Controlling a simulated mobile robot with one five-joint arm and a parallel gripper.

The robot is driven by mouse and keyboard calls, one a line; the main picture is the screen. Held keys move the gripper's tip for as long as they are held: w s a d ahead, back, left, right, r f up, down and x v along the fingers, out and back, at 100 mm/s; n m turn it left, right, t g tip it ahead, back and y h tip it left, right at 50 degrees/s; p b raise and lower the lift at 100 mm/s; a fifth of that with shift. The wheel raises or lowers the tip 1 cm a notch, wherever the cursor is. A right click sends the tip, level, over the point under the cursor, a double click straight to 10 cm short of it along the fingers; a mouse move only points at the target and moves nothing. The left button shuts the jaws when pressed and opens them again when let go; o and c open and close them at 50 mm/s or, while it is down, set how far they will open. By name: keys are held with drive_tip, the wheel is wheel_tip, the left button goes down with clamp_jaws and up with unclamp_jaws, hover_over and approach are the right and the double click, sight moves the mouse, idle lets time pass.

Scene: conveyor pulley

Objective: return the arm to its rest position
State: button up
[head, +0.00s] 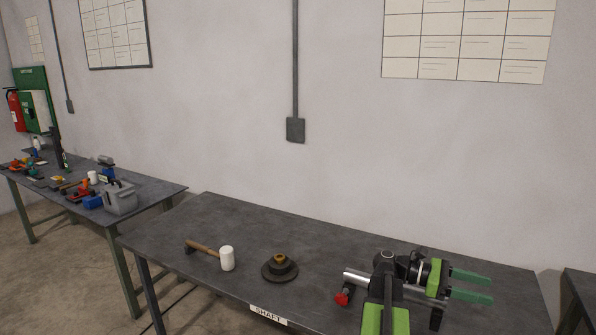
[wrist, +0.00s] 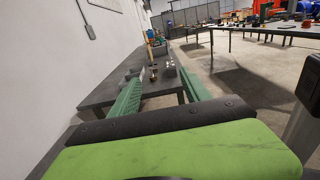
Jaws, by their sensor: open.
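My arm shows at the lower right of the head view, in front of the shaft table (head: 215,222). My gripper (head: 491,288) is open, with its two green fingers pointing right and a gap between them. It also shows in the wrist view (wrist: 160,80), where nothing is between the fingers. A steel shaft (head: 357,278) lies behind my arm, partly hidden by it, with a red part (head: 342,298) near its left end. Whether my gripper touches anything on the table I cannot tell, but the fingers look clear.
A white-headed mallet (head: 227,258) and a dark round pulley part (head: 280,268) with a brass centre lie on the table. A second table (head: 165,192) with several tools and a grey box (head: 120,198) stands at left. The wall is behind. Another dark table (head: 583,290) edges in at right.

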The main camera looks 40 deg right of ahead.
drive_tip(key=w+a+f+n+t+h+b, duration=0.2)
drive_tip(key=w+a, duration=0.1)
drive_tip(key=w, duration=0.5)
drive_tip(key=w+a+f+n+t+h+b, duration=0.1)
drive_tip(key=w+a+f+h, duration=0.2)
drive_tip(key=w, duration=0.5)
drive_tip(key=w+a+f+n+t+y+b, duration=0.15)
drive_tip(key=w+a+f+t, duration=0.25)
drive_tip(key=w+a+f, duration=0.55)
drive_tip(key=w+a+f+t+y+b, duration=0.2)
drive_tip(key=w+a+f+t+b, duration=0.25)
drive_tip(key=a, duration=0.75)
drive_tip(key=w+a+f+n+t+y, duration=0.1)
drive_tip(key=w+a+f+t, duration=0.2)
drive_tip(key=w+a+f, duration=0.55)
drive_tip(key=a+f+m+t+y, duration=0.1)
drive_tip(key=a+f+m+y, duration=0.3)
drive_tip(key=a, duration=0.7)
drive_tip(key=a+f+m+t+y, duration=0.15)
drive_tip(key=a+m+y, duration=0.35)
drive_tip(key=a, duration=0.6)
wheel_tip(320, 180, up, 12)
drive_tip(key=m+p, duration=0.1)
drive_tip(key=p, duration=1)
drive_tip(key=shift+w+d+f+g+h+p, duration=0.15)
drive_tip(key=shift+w+d+g+h+p, duration=0.15)
drive_tip(key=shift+w+h, duration=0.15)
drive_tip(key=shift+m, duration=0.25)
